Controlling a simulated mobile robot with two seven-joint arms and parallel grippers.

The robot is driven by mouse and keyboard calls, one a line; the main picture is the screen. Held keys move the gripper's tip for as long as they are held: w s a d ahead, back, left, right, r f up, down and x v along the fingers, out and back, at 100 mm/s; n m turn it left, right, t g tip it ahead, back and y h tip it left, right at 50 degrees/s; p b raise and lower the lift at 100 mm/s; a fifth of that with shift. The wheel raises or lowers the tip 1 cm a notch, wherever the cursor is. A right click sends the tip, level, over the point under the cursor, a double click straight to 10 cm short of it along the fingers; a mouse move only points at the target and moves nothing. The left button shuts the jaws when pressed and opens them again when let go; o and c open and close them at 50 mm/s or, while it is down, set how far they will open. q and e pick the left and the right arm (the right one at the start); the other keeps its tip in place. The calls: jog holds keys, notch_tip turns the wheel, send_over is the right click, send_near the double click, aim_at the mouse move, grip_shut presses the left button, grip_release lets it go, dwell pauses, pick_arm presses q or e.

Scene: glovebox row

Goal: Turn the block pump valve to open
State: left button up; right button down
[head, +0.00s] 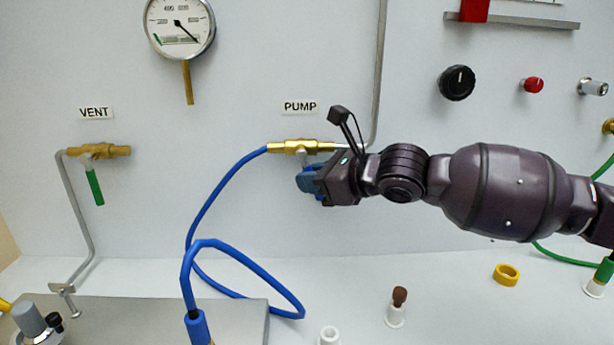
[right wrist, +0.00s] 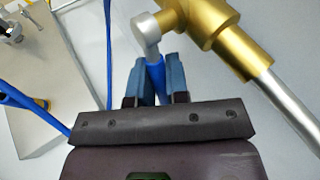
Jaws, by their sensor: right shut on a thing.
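The pump valve is a brass body (head: 297,147) on the wall under the PUMP label (head: 300,107), with a blue hose on its left and a metal pipe on its right. My right gripper (head: 308,181) is at the valve's blue handle, just below the brass body. In the right wrist view the brass body (right wrist: 217,30) is at the top, and the blue handle (right wrist: 156,72) hangs from a grey stem between the fingers of my right gripper (right wrist: 155,80). The fingers are shut on the handle. Most of the handle is hidden by the gripper in the head view. My left gripper is not in view.
The vent valve (head: 105,151) with a green handle (head: 95,187) is at the left. A gauge (head: 180,25) hangs above. The blue hose (head: 225,182) loops below the pump valve.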

jog(key=shift+d+r+n+h+p, duration=0.3)
jog(key=shift+r+h+p, duration=0.15)
jog(key=shift+h+p, duration=0.15)
jog(key=shift+d+h, duration=0.15)
jog(key=shift+h, duration=0.15)
jog(key=shift+f+g+p, duration=0.15)
jog(key=shift+g+p, duration=0.25)
jog(key=c, duration=1.1)
grip_release()
jog(key=shift+d, duration=0.1)
